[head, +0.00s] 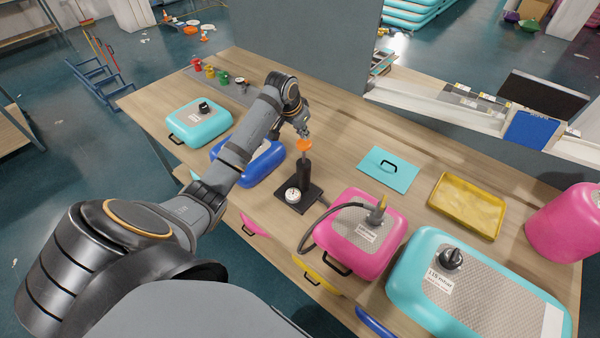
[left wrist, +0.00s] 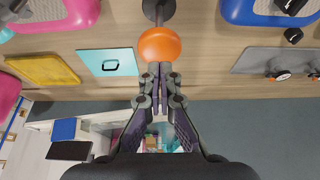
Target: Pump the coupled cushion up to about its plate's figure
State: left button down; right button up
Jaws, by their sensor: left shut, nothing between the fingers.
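The pump (head: 304,172) stands on a black base on the table, with an orange knob (head: 304,145) on top and a round white gauge (head: 293,195) at its foot; the gauge's reading is too small to tell. A dark hose runs from the pump to the fitting on the pink cushion (head: 385,257), whose label is not legible. My left gripper (head: 305,133) is shut and empty, fingertips at the orange knob. In the left wrist view the knob (left wrist: 160,45) sits just beyond the fingertips (left wrist: 158,68); I cannot tell whether they touch. My right gripper is not in view.
Other cushions lie on the table: teal (head: 200,122) and blue (head: 248,172) at left, a large teal one (head: 420,300) at front right. A teal plate with a handle (head: 400,177) and a yellow tray (head: 455,212) lie right of the pump. A grey panel (head: 325,50) rises behind.

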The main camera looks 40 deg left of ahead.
aim_at(303, 143)
pick_arm(q)
jog(key=shift+f, duration=0.15)
jog(key=shift+s+f+b, duration=0.1)
jog(key=shift+f+b, duration=1.4)
jog(key=shift+f, duration=2.55)
notch_tip(303, 143, up, 3)
jog(key=p, duration=0.3)
jog(key=shift+r, duration=2.7)
jog(key=shift+f, duration=0.1)
jog(key=shift+f+b, duration=1.2)
jog(key=shift+f, duration=2.15)
notch_tip(303, 143, up, 3)
jog(key=p, duration=0.3)
jog(key=shift+f, duration=0.15)
jog(key=shift+r+b, duration=0.3)
jog(key=shift+r, duration=1.8)
